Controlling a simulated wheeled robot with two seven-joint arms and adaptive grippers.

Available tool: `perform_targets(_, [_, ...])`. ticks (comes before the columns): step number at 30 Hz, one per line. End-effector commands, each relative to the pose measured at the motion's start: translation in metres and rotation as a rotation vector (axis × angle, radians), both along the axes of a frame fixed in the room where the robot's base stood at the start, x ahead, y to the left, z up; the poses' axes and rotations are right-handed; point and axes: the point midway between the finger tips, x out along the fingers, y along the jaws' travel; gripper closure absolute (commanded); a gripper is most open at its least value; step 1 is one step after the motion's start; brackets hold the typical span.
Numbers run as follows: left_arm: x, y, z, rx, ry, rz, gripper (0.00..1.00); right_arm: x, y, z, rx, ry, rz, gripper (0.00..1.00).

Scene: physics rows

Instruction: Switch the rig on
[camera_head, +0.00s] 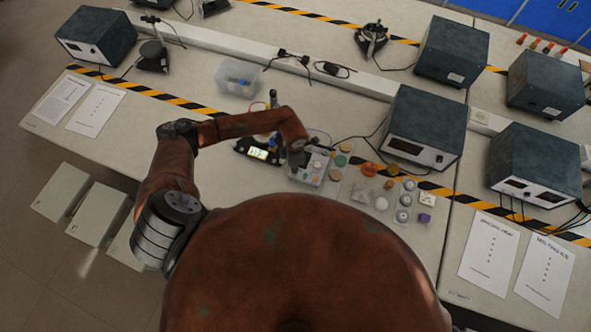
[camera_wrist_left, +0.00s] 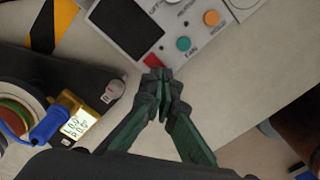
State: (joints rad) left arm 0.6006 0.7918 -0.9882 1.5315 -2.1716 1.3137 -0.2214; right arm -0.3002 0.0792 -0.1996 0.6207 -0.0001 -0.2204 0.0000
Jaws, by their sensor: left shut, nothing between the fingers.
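The rig's light grey panel box (camera_head: 320,170) stands on the bench, just right of my left gripper (camera_head: 298,160). In the left wrist view the panel (camera_wrist_left: 215,50) shows a dark screen (camera_wrist_left: 127,25), an orange button (camera_wrist_left: 211,17), a teal button (camera_wrist_left: 183,43) and a red part (camera_wrist_left: 152,62) at its near edge. My left gripper (camera_wrist_left: 160,78) is shut and empty, its tips very close to the red part. I cannot tell whether they touch. The tips partly hide the red part. My right gripper is not in view.
A yellow device with a lit display (camera_head: 257,153) stands left of the panel; it also shows in the left wrist view (camera_wrist_left: 78,122). Several coloured knobs and discs (camera_head: 385,190) lie to the right. A clear bin (camera_head: 237,77) and dark instrument boxes (camera_head: 425,125) stand behind.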

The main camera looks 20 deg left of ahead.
Motion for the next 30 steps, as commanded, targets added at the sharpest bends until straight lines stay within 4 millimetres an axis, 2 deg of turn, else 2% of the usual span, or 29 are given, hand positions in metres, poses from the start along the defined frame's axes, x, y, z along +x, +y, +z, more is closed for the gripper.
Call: perform_targets(30, [-0.0001,-0.0001,-0.0055,0.000,0.000,0.000,1.00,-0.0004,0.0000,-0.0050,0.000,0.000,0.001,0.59])
